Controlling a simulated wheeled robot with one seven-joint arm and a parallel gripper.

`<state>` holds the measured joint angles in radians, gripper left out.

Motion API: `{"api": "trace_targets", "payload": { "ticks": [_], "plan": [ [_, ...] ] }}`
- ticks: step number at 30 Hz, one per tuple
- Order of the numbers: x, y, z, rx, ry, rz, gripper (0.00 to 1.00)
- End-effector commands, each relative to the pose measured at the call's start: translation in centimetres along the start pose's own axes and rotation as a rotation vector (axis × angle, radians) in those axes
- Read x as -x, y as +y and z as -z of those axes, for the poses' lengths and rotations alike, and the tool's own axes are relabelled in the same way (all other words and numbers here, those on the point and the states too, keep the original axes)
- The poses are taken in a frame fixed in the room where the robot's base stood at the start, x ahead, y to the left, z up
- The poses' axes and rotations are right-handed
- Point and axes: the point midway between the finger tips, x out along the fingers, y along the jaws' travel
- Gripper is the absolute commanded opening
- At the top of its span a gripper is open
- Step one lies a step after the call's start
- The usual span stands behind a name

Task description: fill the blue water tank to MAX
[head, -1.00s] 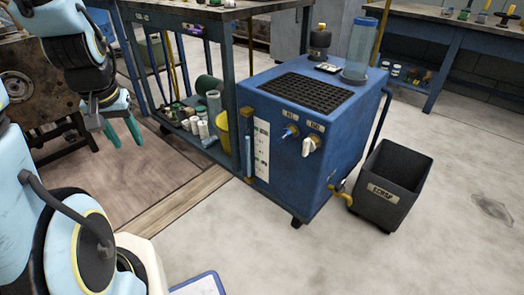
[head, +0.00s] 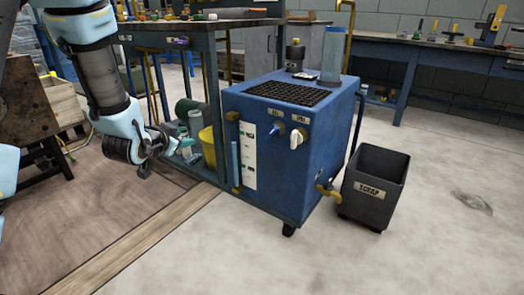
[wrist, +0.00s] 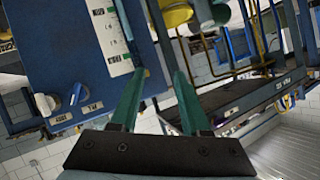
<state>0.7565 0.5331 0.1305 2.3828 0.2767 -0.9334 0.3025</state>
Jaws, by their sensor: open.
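The blue water tank (head: 262,190) stands on castors in the middle of the head view, with a black grate (head: 290,93) on top. Its front has a white level scale (head: 249,158) beside a pale blue sight tube (head: 235,165), a blue knob (head: 277,130) and a white knob (head: 298,138). A brass tap (head: 327,190) is low on the right side. My gripper (head: 187,146) is open and empty, left of the tank. In the wrist view its green fingers (wrist: 160,72) point toward the tank front (wrist: 65,45), which appears tilted and upside down; finger contact cannot be told.
A dark scrap bin (head: 372,218) stands right of the tank, near the tap. A workbench (head: 205,30) with a low shelf and a yellow bucket (head: 208,148) is behind my gripper. A clear cylinder (head: 333,52) stands on the tank. The floor in front is free.

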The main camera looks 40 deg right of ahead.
Motion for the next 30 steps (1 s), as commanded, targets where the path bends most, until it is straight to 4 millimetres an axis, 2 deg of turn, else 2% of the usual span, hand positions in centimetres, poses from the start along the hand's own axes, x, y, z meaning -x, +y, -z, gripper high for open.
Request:
{"api": "trace_targets", "payload": {
  "ticks": [1, 3, 6, 9, 12, 17, 30],
  "plan": [
    [-2.2, 4.0, 0.1, -0.06, 0.095, -0.045, 0.46],
    [-3.5, 7.8, 1.7, -0.127, 0.231, -0.085, 0.46],
    [-4.1, 12.6, 3.5, -0.192, 0.395, -0.134, 0.46],
    [-4.0, 15.7, 4.7, -0.228, 0.509, -0.164, 0.46],
    [-3.7, 17.3, 5.4, -0.243, 0.573, -0.181, 0.46],
    [-4.3, 18.0, 6.2, -0.249, 0.597, -0.184, 0.46],
    [-10.5, 19.7, 10.2, -0.247, 0.595, -0.182, 0.46]
  ]
}}
